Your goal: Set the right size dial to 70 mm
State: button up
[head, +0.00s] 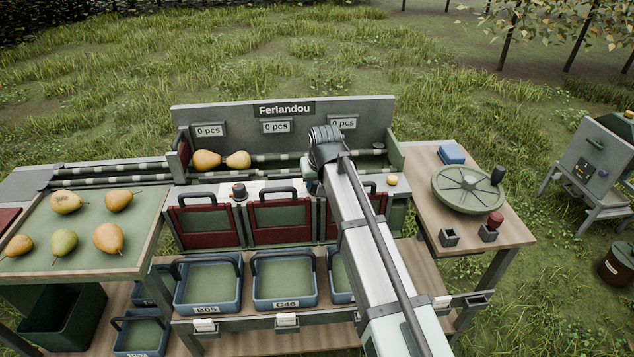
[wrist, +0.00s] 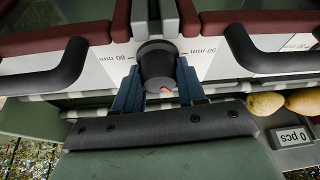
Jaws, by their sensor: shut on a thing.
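The right size dial (wrist: 157,62) is a dark round knob with a small red mark near its lower edge in the wrist view. Scale print beside it, upside down, seems to read 80 mm on the picture's left and 50 mm on its right. My gripper (wrist: 160,88) has its two blue fingers on either side of the knob, shut on it. In the head view my arm hides this dial, and only a bit of my gripper (head: 311,186) shows. The left size dial (head: 239,192) is a dark knob with a red mark.
Two pears (head: 222,160) lie on the sorter's rollers, left of my arm. Red-framed flaps (head: 205,240) with black handles stand in front of the dials. A yellow button (head: 393,181) is at the right. A wooden table (head: 425,161) with a green handwheel (head: 468,187) stands further right.

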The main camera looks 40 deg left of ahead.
jog(key=c, duration=0.3)
jog(key=shift+m, duration=0.3)
jog(key=m+h, duration=0.1)
jog(key=m, duration=0.1)
jog(key=m+t, duration=0.1)
jog(key=m, duration=0.2)
jog(key=shift+a+h, duration=0.1)
jog(key=shift+h, duration=0.3)
jog(key=m+h, duration=0.1)
jog(key=m, duration=0.2)
jog(key=m+h, duration=0.1)
jog(key=m, duration=0.2)
jog(key=shift+t, duration=0.4)
jog(key=shift+m, duration=0.3)
jog(key=o, duration=1)
